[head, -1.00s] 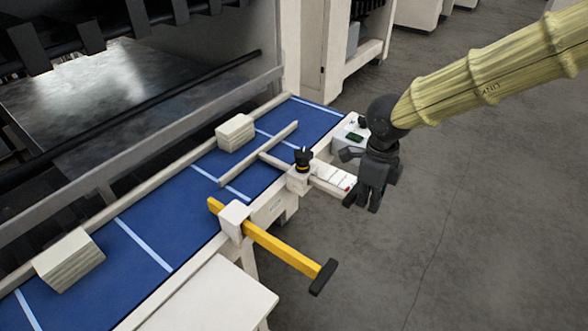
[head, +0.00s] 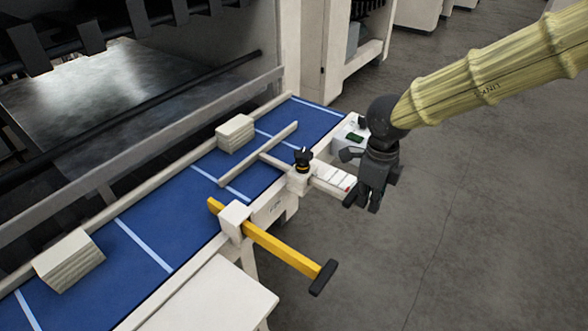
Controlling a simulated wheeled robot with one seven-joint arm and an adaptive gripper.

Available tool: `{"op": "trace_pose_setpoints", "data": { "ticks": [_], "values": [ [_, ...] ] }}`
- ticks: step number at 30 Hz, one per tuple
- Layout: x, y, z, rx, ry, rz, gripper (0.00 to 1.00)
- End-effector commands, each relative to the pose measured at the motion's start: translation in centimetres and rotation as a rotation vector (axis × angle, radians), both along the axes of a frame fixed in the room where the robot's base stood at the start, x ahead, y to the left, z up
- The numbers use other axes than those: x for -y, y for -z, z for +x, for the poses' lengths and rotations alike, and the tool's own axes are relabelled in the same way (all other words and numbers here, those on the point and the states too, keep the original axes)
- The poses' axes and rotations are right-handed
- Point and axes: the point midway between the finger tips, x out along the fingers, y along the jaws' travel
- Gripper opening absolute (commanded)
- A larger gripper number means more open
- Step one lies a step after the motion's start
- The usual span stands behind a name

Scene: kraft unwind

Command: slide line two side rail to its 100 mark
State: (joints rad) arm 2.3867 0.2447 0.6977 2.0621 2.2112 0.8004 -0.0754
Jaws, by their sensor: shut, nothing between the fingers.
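The side rail (head: 258,154) is a pale bar lying above the blue belt (head: 185,213). A pale cross arm joins it to a white block at the belt's near edge, with a black knob (head: 303,158) on top. A white scale strip (head: 333,178) with a small red mark sticks out to the right of the block. Its numbers are too small to read. My gripper (head: 362,204) is dark grey, shut and empty. It hangs in front of the strip's outer end, pointing down, and I cannot tell whether it touches the strip.
A yellow bar (head: 275,247) with a black end sticks out through a white block below the rail. Pale stacks (head: 235,133) (head: 68,260) sit on the belt. A control box (head: 350,138) stands behind my gripper. The grey floor at right is clear.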

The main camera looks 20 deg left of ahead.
Motion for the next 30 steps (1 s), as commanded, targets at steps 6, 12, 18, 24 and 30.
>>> {"op": "trace_pose_setpoints", "data": {
  "ticks": [6, 12, 18, 24, 30],
  "values": [
    [-0.2, 0.0, 0.1, 0.000, 0.000, 0.000, 0.00],
    [-0.5, 0.0, 0.2, 0.000, 0.000, 0.000, 0.00],
    [-0.8, 0.0, 0.3, 0.000, 0.000, 0.000, 0.00],
    [-1.1, -0.1, 0.4, 0.001, 0.000, 0.000, 0.00],
    [-1.3, -0.1, 0.5, 0.001, 0.000, 0.000, 0.00]
  ]
}}
